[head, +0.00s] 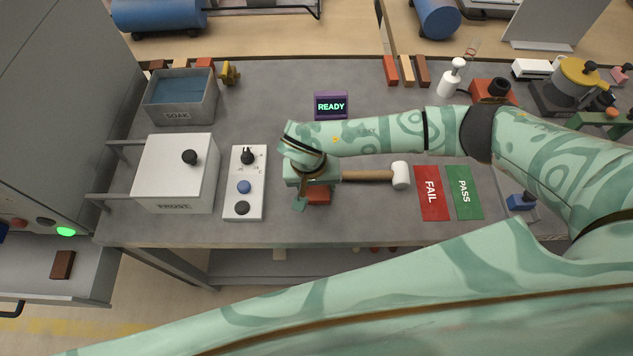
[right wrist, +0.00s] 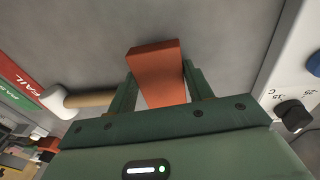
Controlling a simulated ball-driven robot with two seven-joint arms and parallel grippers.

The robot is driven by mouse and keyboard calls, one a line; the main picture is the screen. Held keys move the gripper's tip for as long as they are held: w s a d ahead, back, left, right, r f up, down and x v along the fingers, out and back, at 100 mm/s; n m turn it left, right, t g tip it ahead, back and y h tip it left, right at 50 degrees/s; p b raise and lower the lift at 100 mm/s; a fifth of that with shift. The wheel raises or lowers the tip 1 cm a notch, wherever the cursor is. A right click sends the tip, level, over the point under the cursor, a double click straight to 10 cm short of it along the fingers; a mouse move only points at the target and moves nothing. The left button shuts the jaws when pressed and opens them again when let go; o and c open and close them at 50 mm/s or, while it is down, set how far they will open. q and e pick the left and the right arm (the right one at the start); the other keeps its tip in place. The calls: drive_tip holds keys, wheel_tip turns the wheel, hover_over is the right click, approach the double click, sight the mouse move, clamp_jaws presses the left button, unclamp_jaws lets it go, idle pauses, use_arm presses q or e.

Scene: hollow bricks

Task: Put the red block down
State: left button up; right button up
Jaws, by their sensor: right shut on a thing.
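The red block (head: 318,196) is between the fingers of my right gripper (head: 312,192), low over the grey bench, left of the mallet. In the right wrist view the red block (right wrist: 158,72) shows with one finger of the gripper (right wrist: 158,82) on each side, and its far end sticks out past the fingertips. My right gripper is shut on it. I cannot tell whether the block touches the bench top. My left gripper is not in view.
A mallet (head: 370,175) lies just right of the gripper. Red FAIL (head: 431,205) and green PASS (head: 463,205) mats lie further right. A control box with knobs (head: 243,205) stands left, beside the white FROST box (head: 170,180). The READY display (head: 331,94) stands behind.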

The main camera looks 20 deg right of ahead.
drive_tip(key=shift+f, duration=0.35)
idle(0.3)
drive_tip(key=shift+s+f+b, duration=0.25)
drive_tip(key=shift+f+b, duration=0.05)
drive_tip(key=shift+b, duration=0.15)
